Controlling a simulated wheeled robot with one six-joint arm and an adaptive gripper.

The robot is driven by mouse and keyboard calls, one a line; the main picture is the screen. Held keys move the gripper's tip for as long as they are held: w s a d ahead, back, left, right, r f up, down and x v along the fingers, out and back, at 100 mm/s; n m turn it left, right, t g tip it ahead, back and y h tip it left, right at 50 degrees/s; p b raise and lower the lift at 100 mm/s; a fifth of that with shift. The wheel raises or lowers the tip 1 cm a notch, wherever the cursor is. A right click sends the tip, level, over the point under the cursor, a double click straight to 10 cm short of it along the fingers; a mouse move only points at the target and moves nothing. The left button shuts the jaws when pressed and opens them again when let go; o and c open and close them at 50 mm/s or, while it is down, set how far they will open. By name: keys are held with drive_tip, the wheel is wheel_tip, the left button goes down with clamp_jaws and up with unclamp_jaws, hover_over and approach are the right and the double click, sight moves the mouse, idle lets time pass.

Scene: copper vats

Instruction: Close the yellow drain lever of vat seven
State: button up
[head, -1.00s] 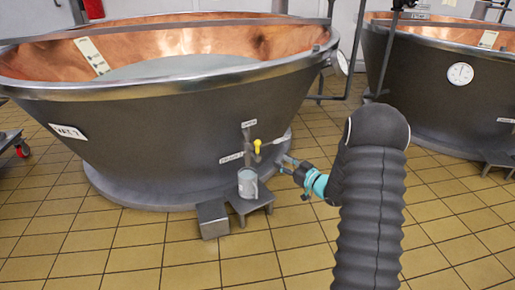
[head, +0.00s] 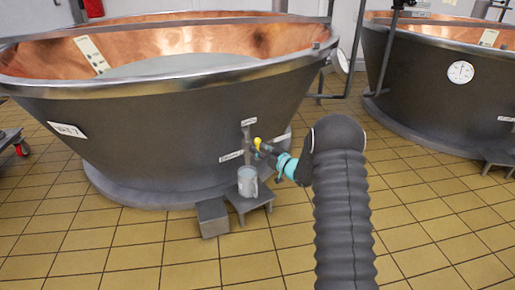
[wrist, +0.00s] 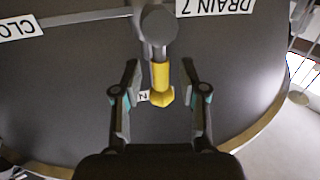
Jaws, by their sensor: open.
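The yellow drain lever (head: 257,143) sticks out from the lower front wall of the dark vat (head: 150,135) with the copper inside. In the wrist view the yellow lever (wrist: 161,82) hangs from a grey valve stem, between my gripper's two fingers. My gripper (wrist: 160,100) is open, one finger on each side of the lever with a gap to both.
A second vat (head: 430,90) with a round dial stands at the right. The tiled floor in front is clear.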

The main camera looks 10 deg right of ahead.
drive_tip(key=shift+w+a, duration=0.35)
drive_tip(key=shift+w, duration=0.15)
clamp_jaws()
